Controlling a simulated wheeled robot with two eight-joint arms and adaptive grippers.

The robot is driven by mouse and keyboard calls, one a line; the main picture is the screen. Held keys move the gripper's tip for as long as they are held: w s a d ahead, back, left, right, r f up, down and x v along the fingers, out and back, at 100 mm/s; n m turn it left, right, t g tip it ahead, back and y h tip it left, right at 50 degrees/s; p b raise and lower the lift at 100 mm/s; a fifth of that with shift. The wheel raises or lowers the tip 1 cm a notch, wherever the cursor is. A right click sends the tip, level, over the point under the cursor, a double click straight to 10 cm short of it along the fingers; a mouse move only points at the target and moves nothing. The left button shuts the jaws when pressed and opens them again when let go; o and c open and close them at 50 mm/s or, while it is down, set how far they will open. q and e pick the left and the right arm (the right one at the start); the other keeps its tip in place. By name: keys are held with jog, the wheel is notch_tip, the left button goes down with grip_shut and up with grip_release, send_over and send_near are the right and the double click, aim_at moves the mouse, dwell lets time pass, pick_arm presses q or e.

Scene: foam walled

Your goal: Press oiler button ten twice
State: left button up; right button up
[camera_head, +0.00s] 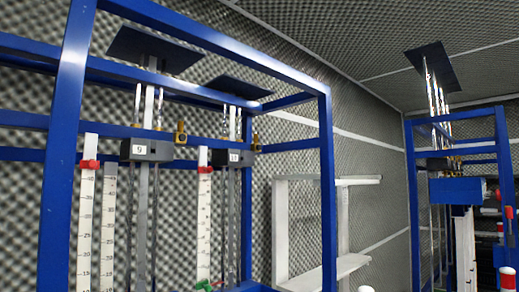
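A dark grey block with a white label reading 9 (147,150) sits on the blue frame at the left. A second grey block (232,158) sits to its right; its label is too small to read surely. Brass fittings (181,132) stand beside the blocks. I cannot tell which part, if any, is oiler button ten. Neither of my grippers is in view.
A blue metal frame (326,170) fills the left side, with white scales (85,220) bearing red clips. A white shelf unit (282,235) stands by the foam wall behind. Another blue frame (413,200) with equipment stands at the right.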

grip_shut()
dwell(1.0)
